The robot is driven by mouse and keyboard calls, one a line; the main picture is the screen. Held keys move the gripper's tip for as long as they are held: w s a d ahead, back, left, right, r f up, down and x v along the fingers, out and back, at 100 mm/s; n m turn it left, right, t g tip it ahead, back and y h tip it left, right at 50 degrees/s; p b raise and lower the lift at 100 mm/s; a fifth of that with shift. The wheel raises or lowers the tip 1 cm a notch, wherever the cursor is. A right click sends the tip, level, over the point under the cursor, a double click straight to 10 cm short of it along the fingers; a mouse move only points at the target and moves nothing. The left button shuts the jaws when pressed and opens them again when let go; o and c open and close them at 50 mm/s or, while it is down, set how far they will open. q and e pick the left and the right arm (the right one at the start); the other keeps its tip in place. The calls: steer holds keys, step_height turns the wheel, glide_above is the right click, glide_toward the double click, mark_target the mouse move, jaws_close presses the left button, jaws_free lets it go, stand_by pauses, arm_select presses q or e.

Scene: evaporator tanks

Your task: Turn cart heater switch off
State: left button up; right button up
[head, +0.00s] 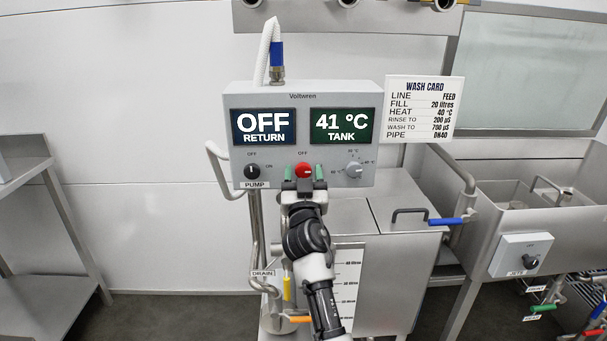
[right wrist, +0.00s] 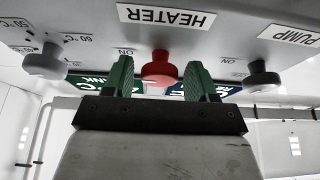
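The cart's grey control box (head: 300,99) faces me. Its red heater switch (head: 303,169) is in the middle of the lower row, under an OFF mark; I cannot tell where its pointer stands. My right gripper (head: 304,184) is just below and in front of the switch. In the upside-down right wrist view, the red switch (right wrist: 159,68) is between the green fingertips of the right gripper (right wrist: 161,78), with a gap on each side. The HEATER label (right wrist: 166,17) shows there; in the head view the gripper hides it. My left gripper is not in view.
The pump knob (head: 252,171) is left of the switch and the temperature knob (head: 353,170) right. The displays read OFF RETURN (head: 264,127) and 41 °C TANK (head: 342,126). A wash card (head: 424,108) hangs right of the box. A steel sink (head: 520,210) stands at the right.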

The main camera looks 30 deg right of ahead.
steer(key=c, duration=0.7)
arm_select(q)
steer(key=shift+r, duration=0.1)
arm_select(e)
steer(key=shift+r+n+p, duration=0.15)
steer(key=shift+n+p, duration=0.35)
steer(key=shift+n, duration=0.1)
steer(key=shift+n+y+p, duration=0.35)
steer(key=shift+n+y, duration=0.05)
steer(key=n+y+p, duration=0.2)
steer(key=n+p, duration=0.4)
steer(key=n+y+p, duration=0.3)
steer(key=n+p, duration=0.3)
steer(key=n+y+p, duration=0.2)
steer(key=n+p, duration=0.4)
steer(key=shift+s+d+r+g+y, duration=0.15)
steer(key=shift+d+r+g+y, duration=0.15)
steer(key=shift+r+g+y, duration=0.1)
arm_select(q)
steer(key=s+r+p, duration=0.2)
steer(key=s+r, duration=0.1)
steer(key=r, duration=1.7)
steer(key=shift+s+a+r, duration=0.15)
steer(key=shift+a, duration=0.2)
arm_select(e)
steer(key=shift+f+n+g, duration=0.2)
steer(key=shift+n+g, duration=0.2)
steer(key=shift+n, duration=0.8)
steer(key=o, duration=0.9)
